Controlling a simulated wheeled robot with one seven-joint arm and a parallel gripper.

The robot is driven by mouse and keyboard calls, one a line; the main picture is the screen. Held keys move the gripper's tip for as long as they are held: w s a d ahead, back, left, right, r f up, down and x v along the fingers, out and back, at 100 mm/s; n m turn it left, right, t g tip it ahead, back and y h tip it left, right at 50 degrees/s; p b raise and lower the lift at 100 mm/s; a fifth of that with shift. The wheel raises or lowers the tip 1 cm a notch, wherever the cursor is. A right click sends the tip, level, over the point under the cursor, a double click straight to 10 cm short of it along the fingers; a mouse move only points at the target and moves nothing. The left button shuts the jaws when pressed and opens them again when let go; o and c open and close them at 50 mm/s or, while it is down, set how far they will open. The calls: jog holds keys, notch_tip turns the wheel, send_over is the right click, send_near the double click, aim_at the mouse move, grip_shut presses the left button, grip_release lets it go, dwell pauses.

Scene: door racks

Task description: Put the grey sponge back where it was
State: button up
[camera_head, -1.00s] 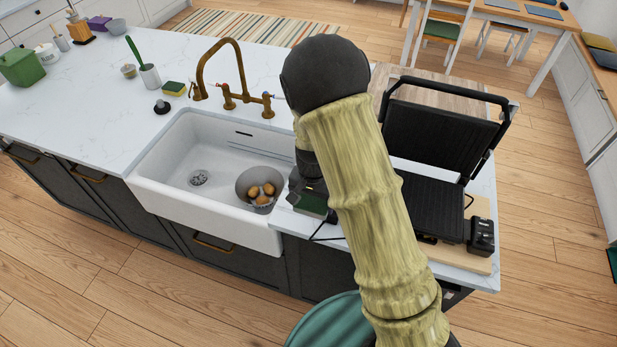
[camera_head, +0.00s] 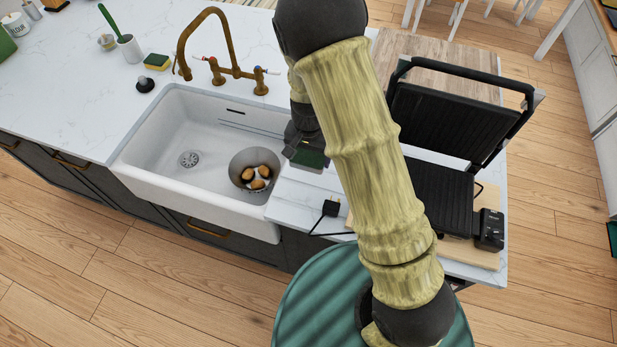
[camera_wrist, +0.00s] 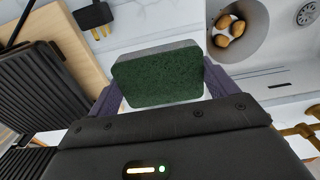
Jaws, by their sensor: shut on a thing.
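The grey sponge (camera_wrist: 158,78) has a dark green scouring face and a grey body. It is between the two purple fingers of my gripper (camera_wrist: 160,84) in the wrist view, which is shut on it. In the head view my gripper (camera_head: 304,150) is over the counter strip between the sink and the grill, with the sponge's green face (camera_head: 311,158) showing below it. My arm hides part of that strip. I cannot tell how far the sponge is above the counter.
The white sink (camera_head: 150,140) holds a grey bowl (camera_head: 238,168) with potatoes. An open black grill (camera_head: 440,195) stands on a wooden board at right. A black plug (camera_head: 331,208) lies near the front edge.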

jog(key=shift+s+f, duration=0.1)
jog(key=shift+f, duration=0.25)
jog(key=p, duration=0.2)
send_over(309, 181)
jog(key=shift+f, duration=2.6)
jog(key=shift+f, duration=0.1)
jog(key=shift+f+p, duration=0.5)
jog(key=shift+f, duration=1.45)
jog(key=shift+f, duration=0.2)
jog(key=o, duration=0.8)
jog(key=shift+r, duration=0.1)
